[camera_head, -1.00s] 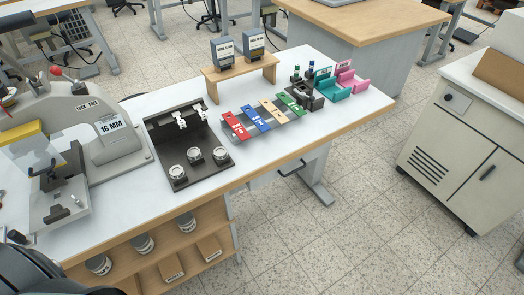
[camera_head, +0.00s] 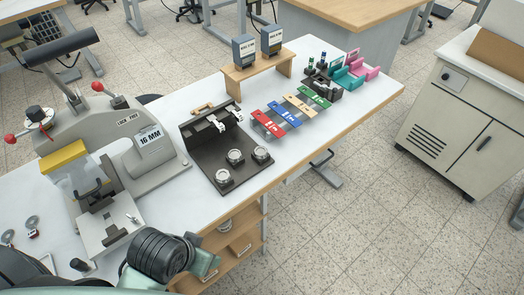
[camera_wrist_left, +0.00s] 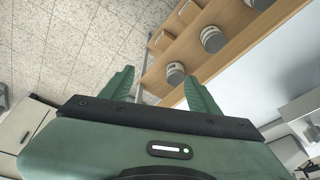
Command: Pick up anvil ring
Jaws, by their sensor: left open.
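Two small grey discs with centre holes, one here (camera_head: 32,222), lie on the table at the far left. I cannot tell which of these is the anvil ring. My left gripper (camera_wrist_left: 158,78) is open and empty in the left wrist view, its green fingers apart below the table edge, facing the shelf. In the head view only my left arm shows at the bottom. My right gripper is out of view.
A grey press (camera_head: 118,128) marked 16 MM stands left of the tray. Coloured strips (camera_head: 290,115) and a wooden stand (camera_head: 257,69) with two boxes are to the right. Below the table, a wooden shelf (camera_wrist_left: 235,33) holds jars (camera_wrist_left: 212,39). Floor in front is free.

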